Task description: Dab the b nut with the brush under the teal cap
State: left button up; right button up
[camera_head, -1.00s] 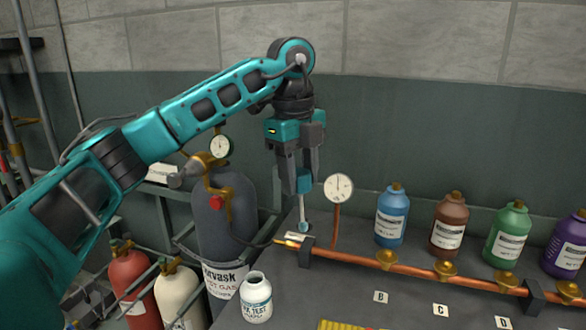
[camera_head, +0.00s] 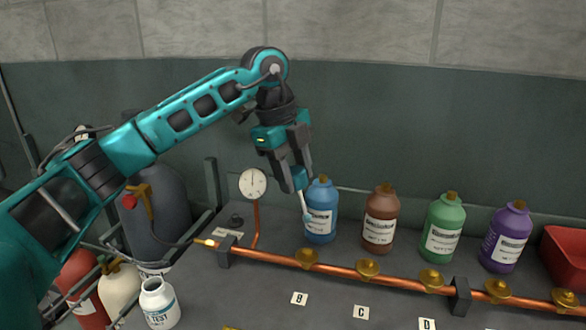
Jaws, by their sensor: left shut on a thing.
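My left gripper (camera_head: 297,178) is shut on the teal cap (camera_head: 299,179), with the pale brush (camera_head: 306,209) hanging below it, slightly tilted. The brush tip is in front of the blue bottle in the picture, above the copper pipe; whether it touches the bottle I cannot tell. The b nut (camera_head: 307,256) is a brass flared fitting on the pipe, behind the card marked B (camera_head: 299,299). The brush is above the nut and apart from it. The open white bottle (camera_head: 160,303) stands at the lower left. My right gripper is out of view.
The copper pipe (camera_head: 400,280) runs across the bench on dark supports, with more brass nuts along it. Blue (camera_head: 320,222), brown (camera_head: 380,220), green (camera_head: 442,228) and purple (camera_head: 506,237) bottles stand behind it. A gauge (camera_head: 252,183) rises at the left; a red bin (camera_head: 566,257) is at right.

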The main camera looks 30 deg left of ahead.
pick_arm(q)
jog(key=shift+w+f, duration=0.1)
jog(key=shift+f, duration=0.1)
jog(key=shift+f+b, duration=0.65)
jog(key=shift+f, duration=0.25)
notch_tip(320, 180, down, 4)
jog(key=b, duration=0.3)
jog(key=shift+f+b, duration=0.35)
jog(key=shift+f, duration=0.3)
dwell(0.6)
dwell(1.2)
